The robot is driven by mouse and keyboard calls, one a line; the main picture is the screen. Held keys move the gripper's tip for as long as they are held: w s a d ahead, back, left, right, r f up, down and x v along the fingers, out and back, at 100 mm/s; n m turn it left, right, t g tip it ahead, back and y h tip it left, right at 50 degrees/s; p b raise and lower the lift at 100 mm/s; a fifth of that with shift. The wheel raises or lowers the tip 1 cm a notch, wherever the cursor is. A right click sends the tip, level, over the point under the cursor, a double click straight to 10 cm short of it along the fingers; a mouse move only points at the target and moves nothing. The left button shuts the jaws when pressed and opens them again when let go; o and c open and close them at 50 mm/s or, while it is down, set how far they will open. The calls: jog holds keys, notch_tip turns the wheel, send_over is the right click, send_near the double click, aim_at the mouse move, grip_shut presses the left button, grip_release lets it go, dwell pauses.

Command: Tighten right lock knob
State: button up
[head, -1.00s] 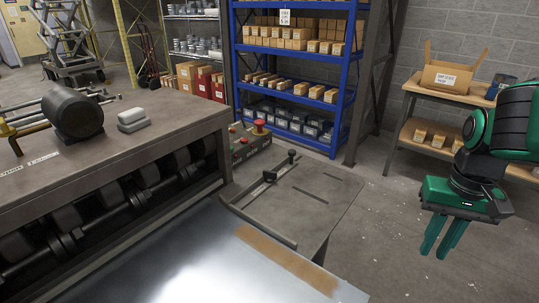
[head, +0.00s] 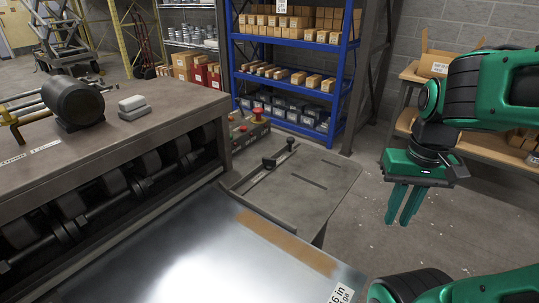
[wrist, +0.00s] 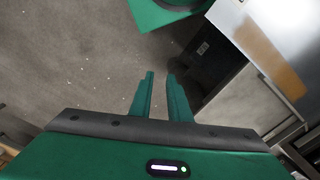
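A black knob (head: 269,163) sits on a slotted guide bar on the grey side table (head: 318,196). A second small black knob (head: 290,142) stands on a short post at the far end of that bar. I cannot tell which one is the right lock knob, or how tight either is. My green gripper (head: 398,223) hangs fingers-down over the floor, right of the side table and well apart from both knobs. In the wrist view the fingers (wrist: 161,74) are a little apart with nothing between them. No knob is recognisable in that view.
A shiny metal sheet (head: 185,262) with a brown strip (head: 288,241) lies in front of the side table. A roller machine (head: 110,145) stands at left. A red button box (head: 258,114), blue shelf (head: 290,90) and wooden bench (head: 480,147) are behind. Floor between is clear.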

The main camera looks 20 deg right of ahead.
jog(key=w+a+r+n, duration=0.2)
jog(key=w+r+n, duration=0.25)
jog(key=w, duration=0.65)
notch_tip(320, 180, up, 3)
jog(key=n, duration=1.3)
send_over(269, 163)
jog(key=f, duration=1)
jog(key=shift+w+d, duration=0.15)
jog(key=shift+d, duration=0.25)
jog(key=shift+r, duration=0.1)
grip_shut()
